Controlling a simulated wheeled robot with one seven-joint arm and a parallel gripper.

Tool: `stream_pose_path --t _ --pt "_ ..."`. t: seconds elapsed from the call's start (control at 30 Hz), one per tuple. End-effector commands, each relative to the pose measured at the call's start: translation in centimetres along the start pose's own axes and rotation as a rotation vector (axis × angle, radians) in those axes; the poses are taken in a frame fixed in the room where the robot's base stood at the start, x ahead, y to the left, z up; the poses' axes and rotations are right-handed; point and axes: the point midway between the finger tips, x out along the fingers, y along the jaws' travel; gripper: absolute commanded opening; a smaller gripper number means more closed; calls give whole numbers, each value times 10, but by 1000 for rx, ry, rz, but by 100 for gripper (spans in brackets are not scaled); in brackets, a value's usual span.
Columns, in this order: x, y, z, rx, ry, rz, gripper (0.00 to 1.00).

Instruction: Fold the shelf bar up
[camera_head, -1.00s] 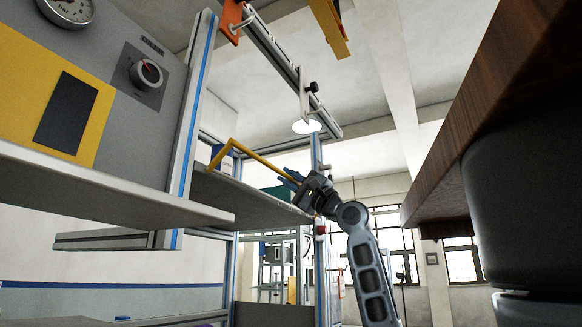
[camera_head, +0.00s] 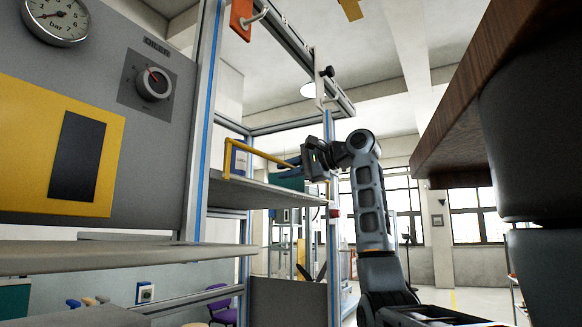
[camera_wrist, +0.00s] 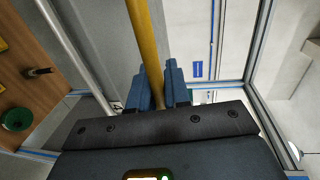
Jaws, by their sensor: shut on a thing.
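The yellow shelf bar (camera_head: 262,153) is a bent rod at the shelf (camera_head: 262,193) of the metal frame. One end of it stands upright at the left, and its long part runs to the right above the shelf board.
A grey and yellow panel (camera_head: 58,152) with a gauge and knob stands at the left. A blue-edged post (camera_head: 203,120) rises beside it. A wooden tabletop (camera_head: 470,110) overhangs at the right. A teal box (camera_head: 289,181) is near the shelf's right part. Open floor shows at lower right.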

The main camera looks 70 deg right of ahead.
Motion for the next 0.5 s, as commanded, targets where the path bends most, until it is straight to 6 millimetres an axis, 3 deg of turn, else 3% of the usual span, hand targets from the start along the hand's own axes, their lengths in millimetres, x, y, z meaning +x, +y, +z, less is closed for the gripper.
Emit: stream_pose_path --t 0.5 --pt "5 2 0 1 1 68 0"
